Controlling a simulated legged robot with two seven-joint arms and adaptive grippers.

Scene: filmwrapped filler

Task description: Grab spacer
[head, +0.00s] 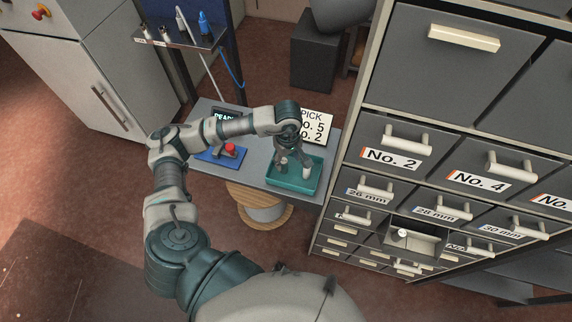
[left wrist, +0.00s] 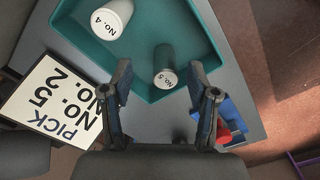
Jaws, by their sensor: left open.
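A teal tray (head: 292,184) on the grey table holds two upright cylindrical spacers. The white spacer (head: 306,172), marked No. 4, stands near the tray's side in the left wrist view (left wrist: 111,17). The dark grey spacer (head: 283,165) has a pale numbered top whose digit I cannot read surely; it also shows in the left wrist view (left wrist: 165,66). My left gripper (head: 293,158) is open above the tray. In the left wrist view its fingertips (left wrist: 161,80) lie on either side of the grey spacer's picture, with nothing held. My right gripper is out of view.
A drawer cabinet (head: 375,130) rises close on the right, with one small drawer (head: 420,243) open.

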